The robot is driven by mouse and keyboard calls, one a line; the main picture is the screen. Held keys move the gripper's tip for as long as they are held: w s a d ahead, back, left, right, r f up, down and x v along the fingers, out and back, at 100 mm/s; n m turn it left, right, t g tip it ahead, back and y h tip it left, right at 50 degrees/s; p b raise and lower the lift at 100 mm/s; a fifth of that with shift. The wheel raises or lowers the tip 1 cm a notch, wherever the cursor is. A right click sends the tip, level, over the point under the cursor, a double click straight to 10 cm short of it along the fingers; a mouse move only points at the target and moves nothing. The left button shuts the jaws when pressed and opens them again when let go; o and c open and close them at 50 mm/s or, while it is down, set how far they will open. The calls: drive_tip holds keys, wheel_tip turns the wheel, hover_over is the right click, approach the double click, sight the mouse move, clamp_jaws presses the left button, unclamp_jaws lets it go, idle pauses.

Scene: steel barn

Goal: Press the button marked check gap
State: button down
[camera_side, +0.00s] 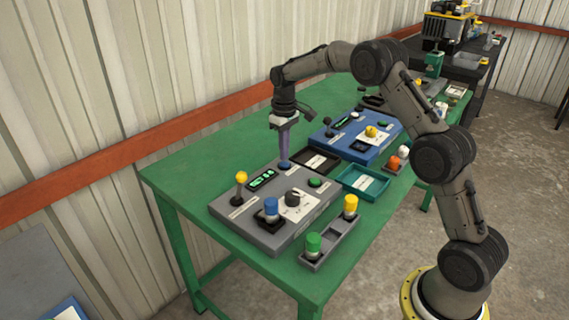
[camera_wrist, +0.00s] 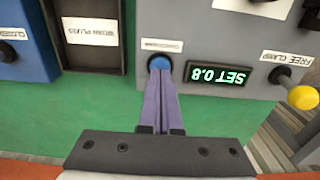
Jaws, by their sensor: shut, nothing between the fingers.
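A grey control box (camera_side: 240,218) lies on the green table. Its blue button (camera_wrist: 160,62) is at the edge nearest my gripper, beside a lit display (camera_wrist: 215,74) reading SET 0.8, upside down in the wrist view. The small label (camera_wrist: 161,46) by this button is too small to read; I cannot make out "check gap" anywhere. My gripper (camera_side: 284,158) points down with its purple fingers together and empty. Its fingertips (camera_wrist: 160,72) are right at the blue button and cover part of it; I cannot tell whether they touch or press it.
The box also carries a yellow-knobbed lever (camera_side: 241,177), a green button (camera_side: 315,183), a black knob (camera_side: 292,198) and a blue-capped piece (camera_side: 271,207). A blue box (camera_side: 348,148), a teal tray (camera_side: 345,183) and a grey holder (camera_side: 330,243) with green and yellow pieces stand nearby.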

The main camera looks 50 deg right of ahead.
sight(284, 163)
drive_tip(key=shift+f, duration=0.95)
idle(0.3)
drive_tip(key=shift+r, duration=0.1)
wheel_tip(284, 163, up, 7)
drive_tip(key=shift+r, duration=0.2)
idle(0.8)
idle(0.4)
